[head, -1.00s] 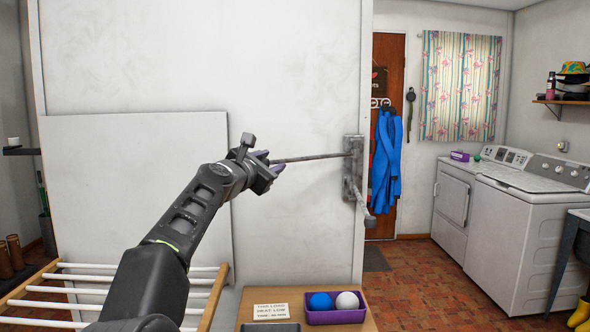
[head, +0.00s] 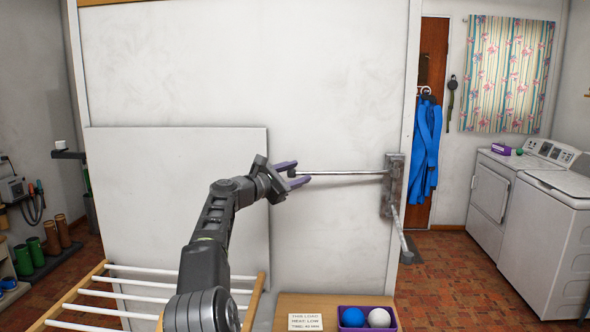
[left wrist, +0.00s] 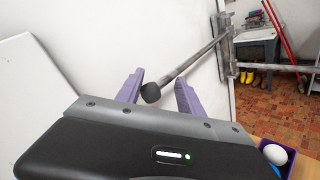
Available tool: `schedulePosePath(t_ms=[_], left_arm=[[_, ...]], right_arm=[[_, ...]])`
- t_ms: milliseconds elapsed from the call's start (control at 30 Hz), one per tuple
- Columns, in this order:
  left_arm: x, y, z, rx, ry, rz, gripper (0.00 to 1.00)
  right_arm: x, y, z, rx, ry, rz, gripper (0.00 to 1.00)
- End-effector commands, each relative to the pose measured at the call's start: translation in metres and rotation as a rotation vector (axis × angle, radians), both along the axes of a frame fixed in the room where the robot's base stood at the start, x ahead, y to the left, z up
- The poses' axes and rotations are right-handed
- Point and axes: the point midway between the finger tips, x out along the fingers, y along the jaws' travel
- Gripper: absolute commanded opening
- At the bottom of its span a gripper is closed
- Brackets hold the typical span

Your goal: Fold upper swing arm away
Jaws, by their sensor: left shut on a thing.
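The upper swing arm (head: 345,173) is a thin metal rod that reaches left from a grey wall bracket (head: 394,185), roughly level in the head view. My left gripper (head: 292,174) is at its free end, with purple fingers on either side of it, shut on it. The left wrist view shows the rod (left wrist: 190,67) with a dark rounded tip between the fingers (left wrist: 158,92). A lower swing arm (head: 399,232) comes from the bottom of the same bracket and points outward and down. My right gripper is not in view.
A pale panel (head: 180,200) leans on the white wall at left. Below are a white-barred rack (head: 130,282) and a wooden surface with a card (head: 305,322) and a purple box (head: 366,328) of balls. Blue cloth (head: 425,150) hangs right of the bracket.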

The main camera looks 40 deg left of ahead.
Motion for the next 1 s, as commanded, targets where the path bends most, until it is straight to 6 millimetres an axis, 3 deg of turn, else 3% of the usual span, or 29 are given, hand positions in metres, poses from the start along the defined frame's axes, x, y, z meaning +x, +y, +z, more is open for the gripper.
schedulePosePath(t_ms=[533,567,1000], left_arm=[[0.0041,-0.003,-0.0064,-0.006,0.008,-0.005,0.0],[0.0041,-0.003,-0.0065,-0.006,0.008,-0.005,0.46],[0.0019,-0.0014,-0.0034,-0.002,0.005,-0.003,0.46]], right_arm=[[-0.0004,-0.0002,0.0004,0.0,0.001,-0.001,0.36],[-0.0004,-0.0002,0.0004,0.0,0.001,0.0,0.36],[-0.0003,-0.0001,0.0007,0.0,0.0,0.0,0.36]])
